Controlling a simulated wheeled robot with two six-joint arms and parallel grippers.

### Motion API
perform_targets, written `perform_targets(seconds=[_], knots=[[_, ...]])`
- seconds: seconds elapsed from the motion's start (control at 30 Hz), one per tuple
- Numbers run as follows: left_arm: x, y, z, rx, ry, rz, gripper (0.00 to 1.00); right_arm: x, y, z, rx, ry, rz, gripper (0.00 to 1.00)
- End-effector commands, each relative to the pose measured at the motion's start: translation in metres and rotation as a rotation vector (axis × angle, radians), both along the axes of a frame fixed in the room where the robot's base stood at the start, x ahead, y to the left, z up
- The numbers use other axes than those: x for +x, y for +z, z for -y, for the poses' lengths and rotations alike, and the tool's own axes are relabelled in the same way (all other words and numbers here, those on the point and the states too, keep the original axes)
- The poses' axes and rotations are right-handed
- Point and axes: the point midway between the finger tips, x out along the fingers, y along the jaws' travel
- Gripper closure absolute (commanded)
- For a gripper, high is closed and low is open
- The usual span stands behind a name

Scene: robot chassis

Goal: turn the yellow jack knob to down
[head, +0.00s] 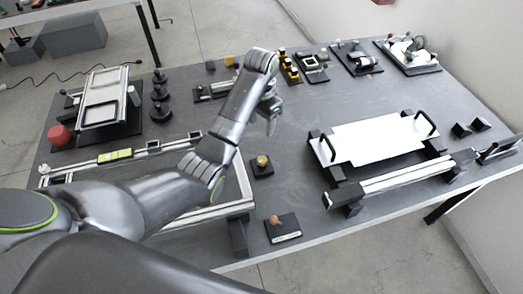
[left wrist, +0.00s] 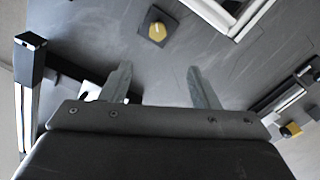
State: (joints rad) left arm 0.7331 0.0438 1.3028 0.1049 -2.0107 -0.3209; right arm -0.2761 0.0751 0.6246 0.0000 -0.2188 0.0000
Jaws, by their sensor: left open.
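The yellow jack knob (head: 262,161) sits on a small dark square base on the grey table, near the middle. It also shows in the left wrist view (left wrist: 157,31), at the top middle, with a pale line across its top. My left gripper (head: 272,126) is above the table, beyond the knob in the head view. In the left wrist view its two fingers (left wrist: 159,76) are spread with nothing between them, and the knob lies apart from the fingertips. My right gripper is in neither view.
A metal frame (head: 247,180) stands just left of the knob. A dark plate with an orange-pink knob (head: 274,219) is near the front edge. A white panel with handles (head: 375,139) is at the right. Table right of the knob is clear.

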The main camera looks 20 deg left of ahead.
Motion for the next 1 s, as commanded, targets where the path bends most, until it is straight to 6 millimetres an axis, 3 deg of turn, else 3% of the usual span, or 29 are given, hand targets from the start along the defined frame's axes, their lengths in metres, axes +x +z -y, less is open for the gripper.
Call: perform_targets(seconds=[0.3,0.47,0.5,0.7,1.0], knots=[[-0.001,-0.039,0.000,0.000,0.001,-0.001,0.45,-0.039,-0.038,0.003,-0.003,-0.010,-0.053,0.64],[-0.001,-0.065,0.000,0.000,0.001,-0.002,0.45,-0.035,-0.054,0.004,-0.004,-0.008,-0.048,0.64],[-0.002,-0.069,0.000,-0.001,0.002,-0.005,0.45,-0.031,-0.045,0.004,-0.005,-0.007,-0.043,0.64],[-0.003,-0.113,0.000,0.000,0.001,-0.006,0.45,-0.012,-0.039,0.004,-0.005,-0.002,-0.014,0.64],[-0.002,-0.161,0.000,0.000,0.000,-0.001,0.45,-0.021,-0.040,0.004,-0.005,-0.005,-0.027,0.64]])
